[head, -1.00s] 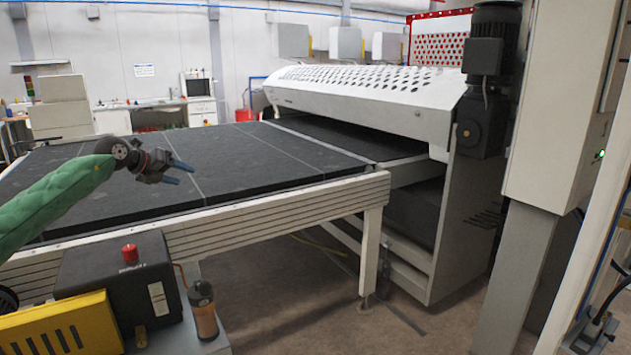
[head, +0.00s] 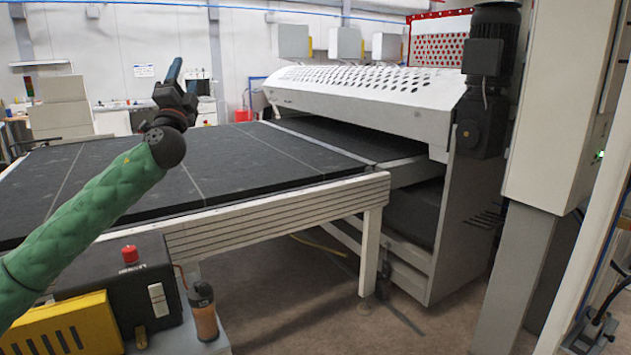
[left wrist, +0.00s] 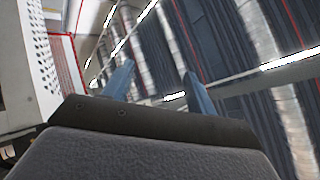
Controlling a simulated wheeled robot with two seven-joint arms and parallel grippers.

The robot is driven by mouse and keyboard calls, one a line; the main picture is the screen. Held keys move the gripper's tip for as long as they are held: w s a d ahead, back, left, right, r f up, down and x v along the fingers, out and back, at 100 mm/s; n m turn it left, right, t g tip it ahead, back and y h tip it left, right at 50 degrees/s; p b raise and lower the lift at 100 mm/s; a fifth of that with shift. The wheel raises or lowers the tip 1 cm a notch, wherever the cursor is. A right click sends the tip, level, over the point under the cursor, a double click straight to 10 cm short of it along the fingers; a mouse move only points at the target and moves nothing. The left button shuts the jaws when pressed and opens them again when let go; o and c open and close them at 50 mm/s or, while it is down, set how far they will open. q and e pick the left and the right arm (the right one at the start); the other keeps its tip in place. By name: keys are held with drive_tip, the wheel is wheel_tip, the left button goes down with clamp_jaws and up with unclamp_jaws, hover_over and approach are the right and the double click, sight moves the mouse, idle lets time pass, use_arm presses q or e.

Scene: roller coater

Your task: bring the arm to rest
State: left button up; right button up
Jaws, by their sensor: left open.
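My left arm, in a green quilted sleeve, comes in from the left of the head view. Its gripper (head: 180,80) is raised above the far left part of the dark conveyor table (head: 270,160), with the blue fingers pointing up. In the left wrist view the two blue fingers of the left gripper (left wrist: 160,85) stand apart with nothing between them. Behind them are the ceiling, pipes and lamps. My right gripper is not in view.
The white roller coater hood (head: 370,90) stands beyond the table. A black control box (head: 125,285) with a red button, a brown bottle (head: 203,310) and a yellow box (head: 60,325) sit at front left. A grey cabinet (head: 555,110) stands at right.

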use_arm(q)
drive_tip(key=s+d+f+n+g+y+p, duration=0.1)
drive_tip(key=s+d+f+n+g, duration=0.4)
drive_tip(key=f, duration=0.9)
drive_tip(key=s+d+f+n+g, duration=0.2)
drive_tip(key=s+f+g, duration=0.4)
drive_tip(key=f, duration=0.9)
drive_tip(key=s+d+f+n+g+y+p, duration=0.1)
drive_tip(key=s+d+f+n+g, duration=0.45)
drive_tip(key=f, duration=0.85)
drive_tip(key=s+d+f+g+h, duration=0.1)
drive_tip(key=s+f+g, duration=0.1)
drive_tip(key=s+f, duration=0.8)
drive_tip(key=s+d+f+n+g+h+p, duration=0.1)
drive_tip(key=s+f+g, duration=0.2)
drive_tip(key=s+f, duration=0.8)
drive_tip(key=s+d+f+g+h, duration=0.1)
drive_tip(key=s+d+f+g, duration=0.1)
drive_tip(key=s+f, duration=0.8)
drive_tip(key=s, duration=0.9)
drive_tip(key=shift+f+g, duration=0.35)
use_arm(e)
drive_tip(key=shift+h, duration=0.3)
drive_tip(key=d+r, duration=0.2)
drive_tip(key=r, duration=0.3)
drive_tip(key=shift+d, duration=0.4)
use_arm(q)
drive_tip(key=shift+s+n+p, duration=0.15)
drive_tip(key=shift+n+p, duration=0.15)
drive_tip(key=shift+n, duration=0.05)
